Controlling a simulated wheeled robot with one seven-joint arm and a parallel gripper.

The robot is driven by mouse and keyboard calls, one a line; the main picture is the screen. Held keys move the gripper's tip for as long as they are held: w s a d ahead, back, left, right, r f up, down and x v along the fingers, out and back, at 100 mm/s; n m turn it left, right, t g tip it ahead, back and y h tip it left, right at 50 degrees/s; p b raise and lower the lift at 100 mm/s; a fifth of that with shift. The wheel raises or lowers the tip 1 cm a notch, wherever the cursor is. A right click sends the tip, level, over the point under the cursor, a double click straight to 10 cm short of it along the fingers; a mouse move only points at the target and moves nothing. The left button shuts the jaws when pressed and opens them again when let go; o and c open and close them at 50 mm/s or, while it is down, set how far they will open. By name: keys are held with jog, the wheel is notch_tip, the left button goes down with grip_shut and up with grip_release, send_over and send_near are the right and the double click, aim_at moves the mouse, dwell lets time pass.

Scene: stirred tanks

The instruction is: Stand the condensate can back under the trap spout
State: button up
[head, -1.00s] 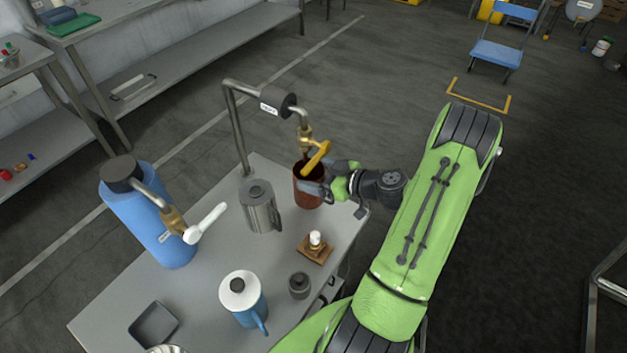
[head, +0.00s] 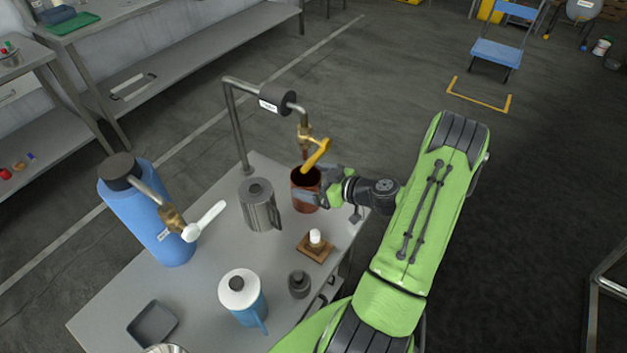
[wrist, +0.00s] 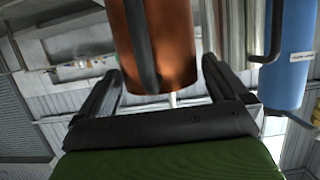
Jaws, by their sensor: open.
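The condensate can (head: 305,202), a copper-brown open-topped cylinder, is upright near the far right edge of the grey table (head: 215,300). It is below the brass trap spout (head: 304,131) with its yellow lever (head: 317,154); exact alignment is hard to judge. My gripper (head: 317,187) is open, reaching in from the right with its fingers around the can. In the wrist view the can (wrist: 175,45), with a dark upright strip on it, shows between and beyond the spread fingers of my gripper (wrist: 160,88). Whether a finger touches it I cannot tell.
A grey metal jug (head: 258,212) stands just left of the can. A wooden block with a white knob (head: 315,240) sits in front. A blue pot (head: 240,290), a dark small jar (head: 299,284) and a blue tank (head: 150,225) with a white-handled tap are further left and nearer.

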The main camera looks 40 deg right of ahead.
jog(key=v, duration=1.2)
jog(key=shift+r, duration=0.2)
